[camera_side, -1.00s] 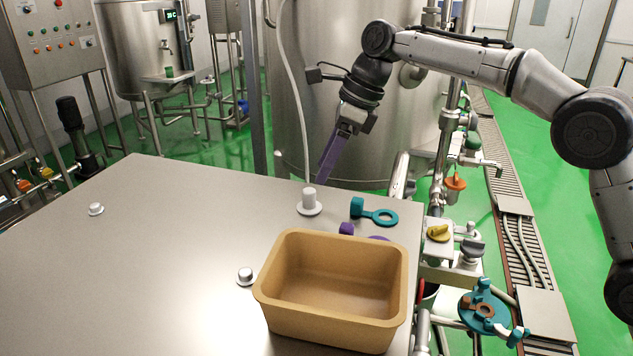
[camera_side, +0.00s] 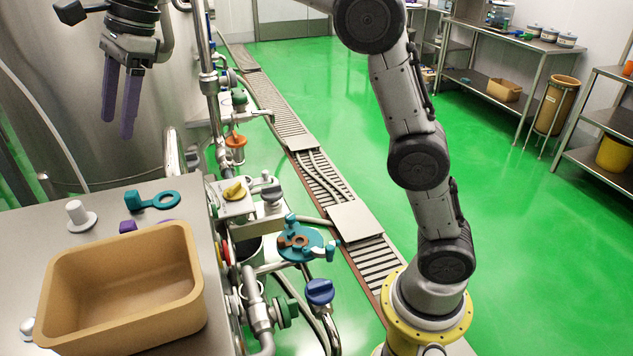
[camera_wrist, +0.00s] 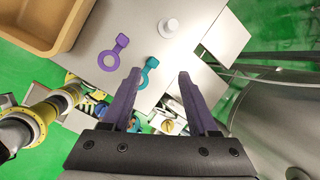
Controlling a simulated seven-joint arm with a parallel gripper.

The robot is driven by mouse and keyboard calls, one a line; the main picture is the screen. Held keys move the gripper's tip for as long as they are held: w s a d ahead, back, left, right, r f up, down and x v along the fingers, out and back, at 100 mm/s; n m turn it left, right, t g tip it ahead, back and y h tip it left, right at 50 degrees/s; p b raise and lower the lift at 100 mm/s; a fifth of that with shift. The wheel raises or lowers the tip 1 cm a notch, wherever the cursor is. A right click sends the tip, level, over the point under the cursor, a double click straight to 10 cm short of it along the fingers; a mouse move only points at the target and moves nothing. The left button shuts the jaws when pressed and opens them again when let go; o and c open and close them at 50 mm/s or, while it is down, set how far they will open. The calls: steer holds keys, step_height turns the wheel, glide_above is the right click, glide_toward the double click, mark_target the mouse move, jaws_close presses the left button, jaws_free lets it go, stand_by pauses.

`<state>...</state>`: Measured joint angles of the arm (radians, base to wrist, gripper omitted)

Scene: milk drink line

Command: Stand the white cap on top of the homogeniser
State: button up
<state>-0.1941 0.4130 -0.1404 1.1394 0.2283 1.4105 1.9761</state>
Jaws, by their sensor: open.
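A white cap (camera_side: 80,217) stands on the steel table, with an upright round stem on a wide flange. It also shows in the wrist view (camera_wrist: 169,27), beyond my fingertips. My gripper (camera_side: 117,124) has two purple fingers pointing down, apart and empty, in the air above and beyond the table. In the wrist view my gripper (camera_wrist: 158,73) shows a clear gap between its fingers. The cap is apart from them. I cannot tell which part of the equipment is the homogeniser; a pipe assembly with yellow (camera_side: 234,190) and grey knobs stands right of the table.
A tan bin (camera_side: 125,290) fills the table's near part. A teal ring-handled piece (camera_side: 155,201) and a purple one (camera_wrist: 110,55) lie by the cap. A smaller pale cap (camera_side: 27,327) is left of the bin. A large steel tank (camera_side: 60,90) stands behind.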

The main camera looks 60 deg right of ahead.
steer(key=s+d+f+n+t+h, duration=0.1)
steer(key=s+d+n, duration=0.4)
steer(key=s, duration=0.4)
steer(key=s+d+f+n+t+h, duration=0.1)
steer(key=s+d+n, duration=0.4)
steer(key=s, duration=0.3)
steer(key=s+d+f+n, duration=0.2)
steer(key=s+f+n, duration=0.3)
steer(key=s+f, duration=0.1)
steer(key=s+d+f+n+h, duration=0.1)
steer(key=s+d+f+n, duration=0.1)
steer(key=s+f+n, duration=0.3)
steer(key=s, duration=0.4)
steer(key=shift+d+f+t, duration=0.25)
steer(key=shift+f+t, duration=0.05)
steer(key=shift+f, duration=0.1)
